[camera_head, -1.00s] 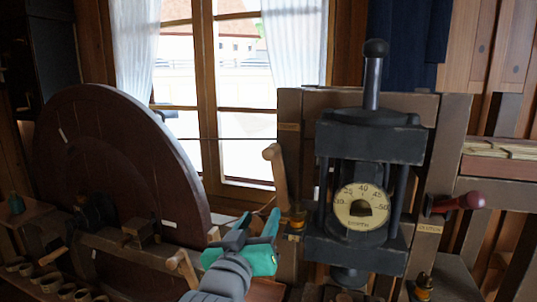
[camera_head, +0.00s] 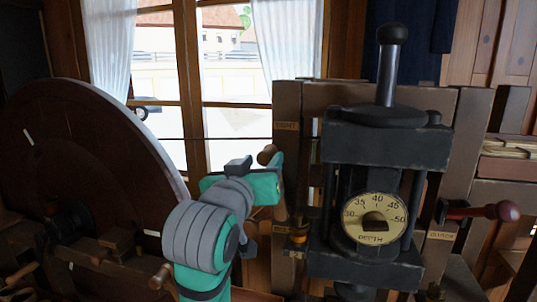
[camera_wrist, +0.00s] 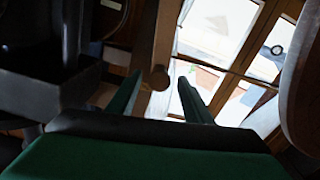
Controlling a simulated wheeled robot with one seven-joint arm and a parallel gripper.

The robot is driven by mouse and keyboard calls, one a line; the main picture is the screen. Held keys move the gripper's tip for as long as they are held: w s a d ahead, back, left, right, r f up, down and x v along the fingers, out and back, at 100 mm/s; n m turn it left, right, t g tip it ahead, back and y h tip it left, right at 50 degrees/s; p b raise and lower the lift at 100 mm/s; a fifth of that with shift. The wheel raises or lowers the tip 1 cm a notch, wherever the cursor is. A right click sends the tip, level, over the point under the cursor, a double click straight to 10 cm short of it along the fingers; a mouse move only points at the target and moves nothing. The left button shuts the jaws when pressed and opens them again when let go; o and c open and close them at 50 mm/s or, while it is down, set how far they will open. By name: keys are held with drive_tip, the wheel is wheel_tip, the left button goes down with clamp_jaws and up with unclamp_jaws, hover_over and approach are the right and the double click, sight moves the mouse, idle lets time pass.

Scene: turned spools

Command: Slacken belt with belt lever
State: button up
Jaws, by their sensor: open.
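The belt lever (camera_head: 267,155) is a wooden handle with a rounded end, left of the black press. It stands roughly upright, its lower part mostly hidden behind my gripper (camera_head: 262,188). My teal gripper is open in front of it, arm rising from below. In the wrist view, the lever's round wooden end (camera_wrist: 158,78) shows between the two dark green fingers of my gripper (camera_wrist: 161,84). The belt itself is not clearly visible.
The black press (camera_head: 385,145) with a depth dial (camera_head: 375,217) stands close on the right. A red-knobbed lever (camera_head: 490,211) sticks out beyond it. A large dark wheel (camera_head: 80,150) fills the left. A second wooden handle (camera_head: 160,277) is low beside my arm.

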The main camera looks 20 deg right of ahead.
drive_tip(key=x, duration=0.5)
drive_tip(key=shift+w+d, duration=0.25)
drive_tip(key=shift+w, duration=0.05)
drive_tip(key=c, duration=1)
drive_tip(key=shift+a, duration=0.15)
clamp_jaws()
